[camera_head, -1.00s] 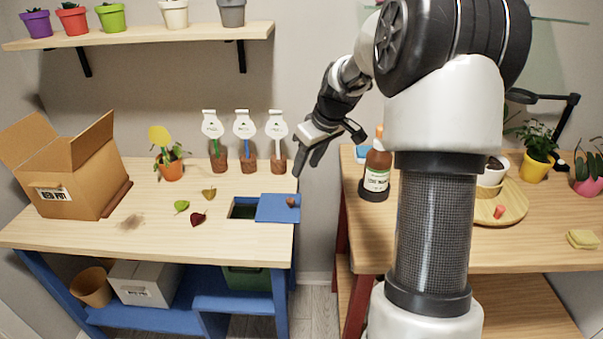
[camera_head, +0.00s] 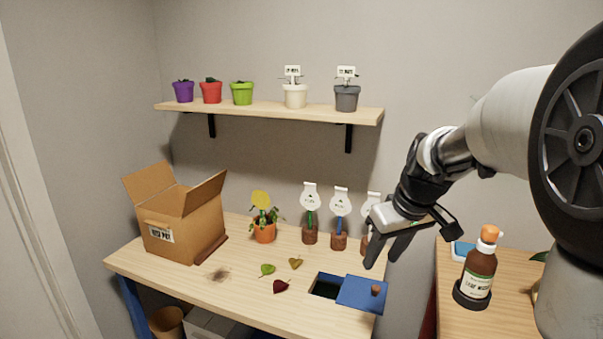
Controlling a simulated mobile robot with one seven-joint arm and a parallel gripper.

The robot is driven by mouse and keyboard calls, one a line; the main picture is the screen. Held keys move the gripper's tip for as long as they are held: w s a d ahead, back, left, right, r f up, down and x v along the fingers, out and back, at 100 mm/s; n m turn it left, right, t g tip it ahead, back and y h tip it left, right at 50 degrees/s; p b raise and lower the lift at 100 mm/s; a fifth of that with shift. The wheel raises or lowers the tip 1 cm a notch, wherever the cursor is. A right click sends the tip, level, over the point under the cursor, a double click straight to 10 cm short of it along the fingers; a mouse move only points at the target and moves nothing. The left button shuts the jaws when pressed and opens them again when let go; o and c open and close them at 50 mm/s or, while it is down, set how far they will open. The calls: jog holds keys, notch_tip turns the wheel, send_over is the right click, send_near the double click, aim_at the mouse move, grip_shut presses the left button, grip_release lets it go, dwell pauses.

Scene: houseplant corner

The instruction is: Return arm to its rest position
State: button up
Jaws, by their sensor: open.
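My arm reaches in from the right in the head view, bent at the elbow. My gripper (camera_head: 412,248) hangs above the gap by the right end of the left table (camera_head: 180,289). Its two dark fingers are apart with nothing between them. It covers part of the rightmost white plant marker (camera_head: 370,207). The gripper is left of the brown bottle (camera_head: 479,276) and above and right of the blue lid (camera_head: 360,294).
The blue lid lies beside a dark opening (camera_head: 326,286) in the table. An open cardboard box (camera_head: 185,225) stands at the left. Potted plants line the wall shelf (camera_head: 270,110).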

jog(key=s+a+r+m+t+h, duration=0.1)
jog(key=s+a+r+m, duration=0.15)
jog(key=s, duration=0.85)
jog(key=s+a+r+m, duration=0.1)
jog(key=s+a, duration=0.2)
jog(key=s, duration=0.8)
notch_tip(320, 180, up, 17)
jog(key=p, duration=1.6)
jog(key=shift+s+d+t, duration=0.2)
jog(key=shift+d+t, duration=0.05)
jog(key=shift+t, duration=0.05)
